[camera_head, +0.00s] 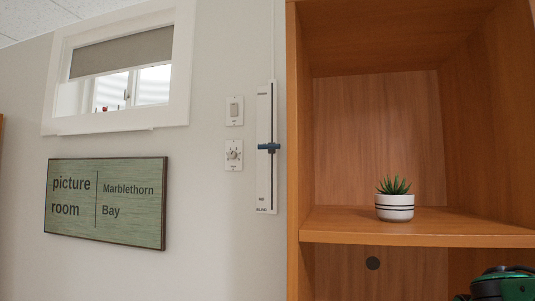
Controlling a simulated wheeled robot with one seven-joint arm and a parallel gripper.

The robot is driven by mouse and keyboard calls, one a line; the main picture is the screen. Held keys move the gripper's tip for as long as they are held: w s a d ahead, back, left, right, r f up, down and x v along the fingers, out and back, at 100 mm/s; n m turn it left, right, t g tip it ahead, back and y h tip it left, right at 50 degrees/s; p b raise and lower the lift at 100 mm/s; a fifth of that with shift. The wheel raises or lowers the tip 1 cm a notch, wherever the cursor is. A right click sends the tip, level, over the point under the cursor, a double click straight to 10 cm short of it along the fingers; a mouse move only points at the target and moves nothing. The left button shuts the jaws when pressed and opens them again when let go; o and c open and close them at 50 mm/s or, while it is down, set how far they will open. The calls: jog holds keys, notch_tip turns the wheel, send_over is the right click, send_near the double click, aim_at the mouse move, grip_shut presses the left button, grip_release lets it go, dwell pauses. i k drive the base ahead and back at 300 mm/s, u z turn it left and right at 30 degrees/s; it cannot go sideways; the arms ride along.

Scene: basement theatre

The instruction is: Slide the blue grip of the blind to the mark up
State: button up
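The blue grip (268,147) sits on a narrow vertical slot of a white track plate (263,200) on the wall. It stands around the middle of the slot, a little above halfway. Small print is at both ends of the plate; the short word near the bottom looks like "up", and the top word is too small to read surely. The grey blind (122,52) hangs in the small window and covers about the upper half of the glass. My gripper is not in view.
A wooden shelf unit (293,200) stands close to the right of the track, holding a potted succulent (395,206) and a green and black object (503,287). Two switch plates (234,111) (233,155) are left of the track. A green sign (107,202) hangs further left.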

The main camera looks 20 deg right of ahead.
aim_at(271, 147)
jog(key=u, duration=1.85)
jog(key=i, duration=1.8)
jog(key=z, duration=1.8)
